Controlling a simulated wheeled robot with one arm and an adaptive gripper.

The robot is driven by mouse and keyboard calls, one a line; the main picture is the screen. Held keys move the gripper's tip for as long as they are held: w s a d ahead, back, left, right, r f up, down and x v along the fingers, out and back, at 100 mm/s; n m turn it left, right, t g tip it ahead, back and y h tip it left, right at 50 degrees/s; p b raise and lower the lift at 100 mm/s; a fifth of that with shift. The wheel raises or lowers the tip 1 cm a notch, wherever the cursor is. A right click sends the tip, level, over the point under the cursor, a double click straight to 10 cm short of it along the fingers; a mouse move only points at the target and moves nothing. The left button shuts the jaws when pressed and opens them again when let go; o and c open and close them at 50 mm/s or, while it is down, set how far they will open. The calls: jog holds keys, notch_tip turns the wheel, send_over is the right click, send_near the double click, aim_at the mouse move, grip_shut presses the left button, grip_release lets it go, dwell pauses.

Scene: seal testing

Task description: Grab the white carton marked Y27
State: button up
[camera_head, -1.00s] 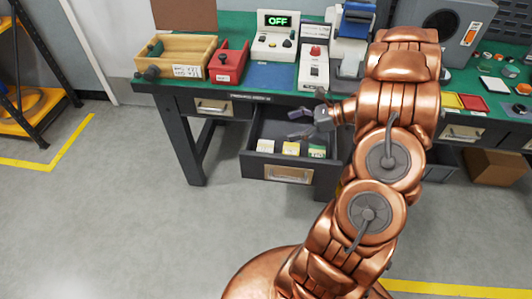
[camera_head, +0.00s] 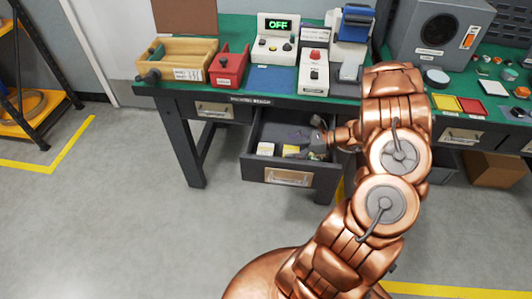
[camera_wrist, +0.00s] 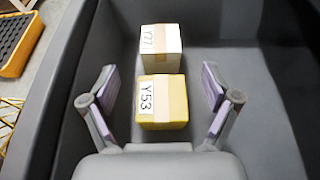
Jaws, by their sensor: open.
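The white carton (camera_wrist: 161,44) has a tan tape strip and a label that looks like Y27, though its digits are hard to read. It stands in the open drawer (camera_head: 255,172), at the left of the row in the head view (camera_head: 265,149). A yellow carton marked Y53 (camera_wrist: 161,102) sits right next to it, on the near side in the wrist view. My gripper (camera_wrist: 159,80) is open, low in the drawer. Its fingers are on either side of the yellow carton with gaps, and the white carton lies beyond the fingertips. The gripper partly hides the cartons in the head view.
The drawer's dark walls surround the gripper, and the green-topped bench (camera_head: 235,103) is above it. A wooden box (camera_head: 175,58), a red box (camera_head: 229,64) and a device reading OFF (camera_head: 277,38) stand on the bench. The drawer floor beside the cartons is bare.

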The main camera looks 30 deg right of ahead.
aim_at(270, 149)
jog(key=shift+p+x, duration=0.5)
jog(key=shift+x, duration=2.3)
jog(key=c, duration=1.4)
